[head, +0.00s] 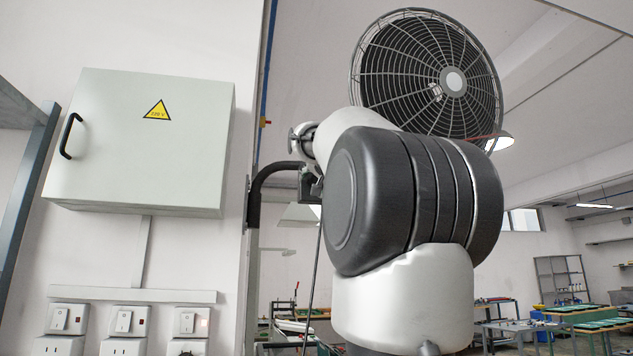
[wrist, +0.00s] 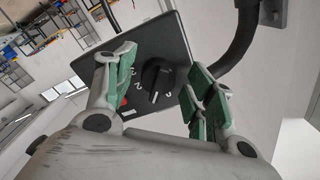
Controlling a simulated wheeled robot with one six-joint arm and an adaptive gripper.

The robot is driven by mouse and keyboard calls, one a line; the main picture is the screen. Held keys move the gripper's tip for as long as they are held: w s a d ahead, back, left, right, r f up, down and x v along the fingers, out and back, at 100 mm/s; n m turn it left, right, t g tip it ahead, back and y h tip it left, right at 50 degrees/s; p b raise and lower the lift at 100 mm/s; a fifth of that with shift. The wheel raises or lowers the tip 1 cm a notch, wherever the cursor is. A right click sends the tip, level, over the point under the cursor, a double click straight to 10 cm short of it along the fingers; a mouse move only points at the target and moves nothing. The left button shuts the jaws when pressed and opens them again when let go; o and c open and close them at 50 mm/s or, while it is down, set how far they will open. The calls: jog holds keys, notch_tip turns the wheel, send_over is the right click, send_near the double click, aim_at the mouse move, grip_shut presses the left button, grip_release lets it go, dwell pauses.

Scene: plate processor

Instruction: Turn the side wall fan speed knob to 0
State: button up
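The fan speed knob (wrist: 157,81) is a round black dial with a raised grip, on a dark square panel (wrist: 170,35) in the wrist view. Pale number marks sit around it, too small to read surely. A red spot on the panel shows near the left finger. My gripper (wrist: 163,65) is open, with green-padded fingers on either side of the knob and visible gaps between. I cannot tell how deep the fingertips reach. The wall fan (head: 428,75) with its round wire cage is at the upper right in the head view. My arm hides the knob and gripper there.
A black curved bracket (head: 265,183) juts from the wall edge; a dark curved bar (wrist: 240,38) passes close to the right finger in the wrist view. A grey electrical box (head: 140,145) hangs left, above switches and sockets (head: 123,321). Work tables (head: 520,326) stand far right.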

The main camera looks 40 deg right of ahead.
jog(key=c, duration=0.8)
jog(key=shift+n, duration=0.4)
jog(key=n, duration=0.3)
jog(key=shift+d+f, duration=0.1)
jog(key=shift+s+d+n, duration=0.1)
jog(key=shift+n, duration=2)
jog(key=o, duration=1)
jog(key=shift+c, duration=0.2)
